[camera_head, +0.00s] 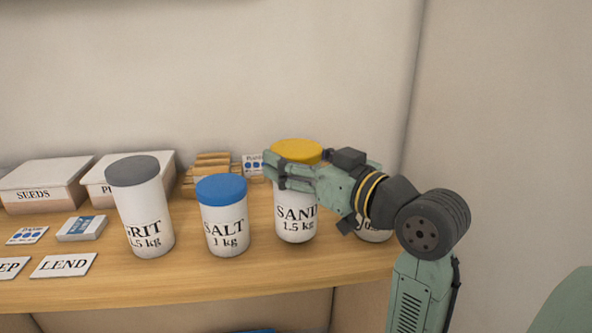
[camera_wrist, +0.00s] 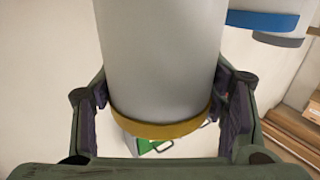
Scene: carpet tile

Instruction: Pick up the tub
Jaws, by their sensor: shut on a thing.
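The SAND tub (camera_head: 296,227) is a white cylinder marked 1.5 kg with a yellow lid, upright above the wooden shelf in the head view. My gripper (camera_head: 287,172) is shut on it high up, just below the lid, reaching in from the right and hiding part of its side. In the wrist view my gripper (camera_wrist: 161,100) has a finger on each side of the tub (camera_wrist: 160,55), whose yellow rim shows low in the picture. I cannot tell whether its base touches the shelf.
The SALT tub (camera_head: 225,230) with a blue lid and GRIT tub (camera_head: 145,215) with a grey lid stand left. Another white tub (camera_head: 374,236) is mostly hidden behind my arm. Boxes (camera_head: 45,190), cards (camera_head: 64,265) and wooden blocks (camera_head: 212,160) share the shelf (camera_head: 180,282).

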